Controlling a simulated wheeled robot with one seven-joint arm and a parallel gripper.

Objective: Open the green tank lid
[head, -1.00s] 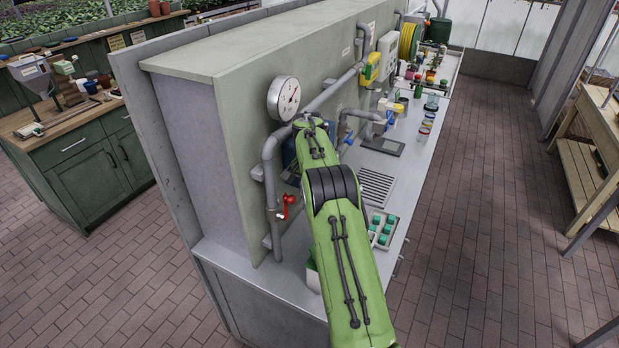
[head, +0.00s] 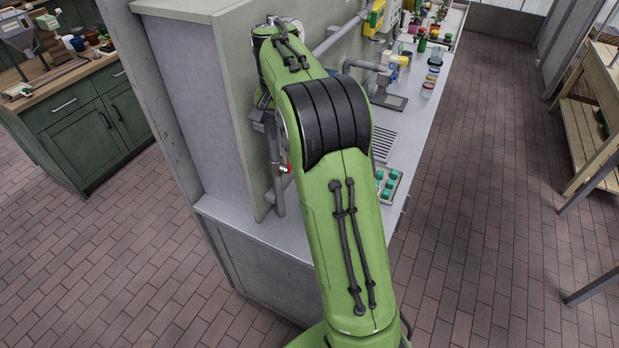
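I cannot make out a green tank lid in the head view. My green arm (head: 335,200) crosses the middle of the view and hides part of the bench and wall panel behind it. The arm bends at its far end, close to the panel, beside a grey pipe (head: 277,185) with a red-handled valve (head: 285,168). My gripper's fingers do not show; they are hidden behind the arm.
The grey bench (head: 262,235) runs away to the back right, with green-capped vials in a rack (head: 388,183), a dark pad (head: 388,101) and coloured jars (head: 429,82). A green cabinet (head: 85,135) stands left, a wooden table (head: 590,120) right. Brick floor between is clear.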

